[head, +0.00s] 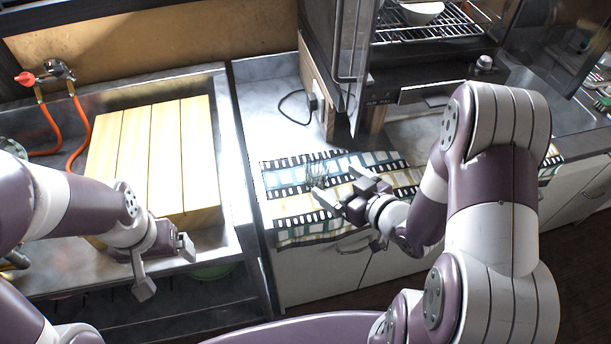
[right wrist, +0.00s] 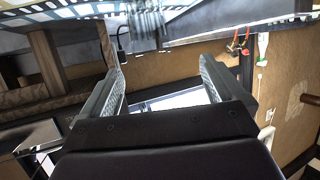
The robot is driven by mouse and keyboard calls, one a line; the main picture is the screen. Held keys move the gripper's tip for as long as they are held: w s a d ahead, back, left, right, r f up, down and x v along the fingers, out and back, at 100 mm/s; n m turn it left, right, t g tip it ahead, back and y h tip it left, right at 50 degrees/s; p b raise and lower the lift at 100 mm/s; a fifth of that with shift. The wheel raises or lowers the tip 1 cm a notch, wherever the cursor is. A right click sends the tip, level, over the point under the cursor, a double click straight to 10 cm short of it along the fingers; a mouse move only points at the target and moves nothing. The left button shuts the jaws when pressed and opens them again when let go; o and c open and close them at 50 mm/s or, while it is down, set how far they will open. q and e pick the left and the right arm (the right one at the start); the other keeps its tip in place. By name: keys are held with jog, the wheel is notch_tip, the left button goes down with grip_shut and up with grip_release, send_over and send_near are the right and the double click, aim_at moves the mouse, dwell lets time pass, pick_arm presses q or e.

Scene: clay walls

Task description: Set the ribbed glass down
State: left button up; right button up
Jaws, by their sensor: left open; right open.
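The ribbed glass (head: 316,174) is clear and stands on a film-strip patterned cloth (head: 290,232) on the counter. It also shows upside down at the top of the right wrist view (right wrist: 147,26). My right gripper (head: 338,184) is open, with its fingertips close to the glass on its right side. In the right wrist view the glass lies beyond the open fingers (right wrist: 158,75), apart from them. My left gripper (head: 166,268) is open and empty near the front edge of the sink at left.
A slatted wooden board (head: 150,150) lies over the metal sink (head: 218,110), with orange hoses behind it. An oven (head: 425,60) with an open door and a white bowl (head: 422,12) on its rack stands behind the cloth. Bare counter (head: 270,115) lies left of the oven.

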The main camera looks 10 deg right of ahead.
aim_at(309, 158)
jog(key=x, duration=0.4)
jog(key=d+x, duration=0.1)
jog(key=x, duration=0.7)
jog(key=shift+w, duration=0.6)
jog(key=shift+s, duration=0.1)
jog(key=c, duration=1.1)
